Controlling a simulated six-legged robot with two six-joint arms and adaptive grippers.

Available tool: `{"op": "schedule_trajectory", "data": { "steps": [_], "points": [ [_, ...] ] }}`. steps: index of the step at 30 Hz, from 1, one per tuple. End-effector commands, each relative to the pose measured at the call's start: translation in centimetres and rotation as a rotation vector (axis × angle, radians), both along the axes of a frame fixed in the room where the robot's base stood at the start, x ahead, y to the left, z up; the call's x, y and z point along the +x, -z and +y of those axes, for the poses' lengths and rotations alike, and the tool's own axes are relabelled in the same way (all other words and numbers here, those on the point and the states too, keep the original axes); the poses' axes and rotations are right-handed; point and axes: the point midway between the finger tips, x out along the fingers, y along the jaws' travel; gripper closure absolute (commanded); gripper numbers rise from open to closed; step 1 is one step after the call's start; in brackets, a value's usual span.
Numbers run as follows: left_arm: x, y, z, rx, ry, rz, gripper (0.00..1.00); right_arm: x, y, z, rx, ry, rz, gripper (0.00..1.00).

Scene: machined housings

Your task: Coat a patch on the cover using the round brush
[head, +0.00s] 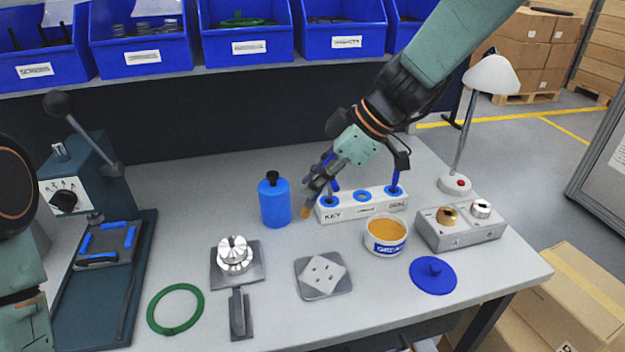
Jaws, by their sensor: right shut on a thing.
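My right gripper (318,190) comes in from the upper right and is shut on the round brush, mostly hidden by the fingers. The brush's orange-brown tip (305,212) points down, left of the white holder (345,210) and above the table.
A blue bottle (274,205) stands close left of the brush. A blue lid (433,276), green ring (175,309), metal part on a fixture (235,254), grey block with knobs (462,228), lamp (492,75) and dark-green press (80,175) surround the work area. Blue bins line the back.

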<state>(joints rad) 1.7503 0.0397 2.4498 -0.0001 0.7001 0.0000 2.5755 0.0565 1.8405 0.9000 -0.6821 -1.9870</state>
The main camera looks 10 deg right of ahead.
Motion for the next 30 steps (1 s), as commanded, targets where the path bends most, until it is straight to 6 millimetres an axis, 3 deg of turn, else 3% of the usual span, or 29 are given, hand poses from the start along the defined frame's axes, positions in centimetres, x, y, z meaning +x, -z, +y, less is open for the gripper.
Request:
{"op": "schedule_trajectory", "data": {
  "steps": [16,30],
  "points": [
    [0.0,2.3,0.0,0.000,0.000,0.001,0.60,0.0,4.7,0.2,0.000,0.002,0.001,1.00],
    [0.0,2.6,0.0,0.000,0.000,0.001,0.60,0.2,5.2,0.1,-0.001,0.004,0.000,1.00]
  ]
}}
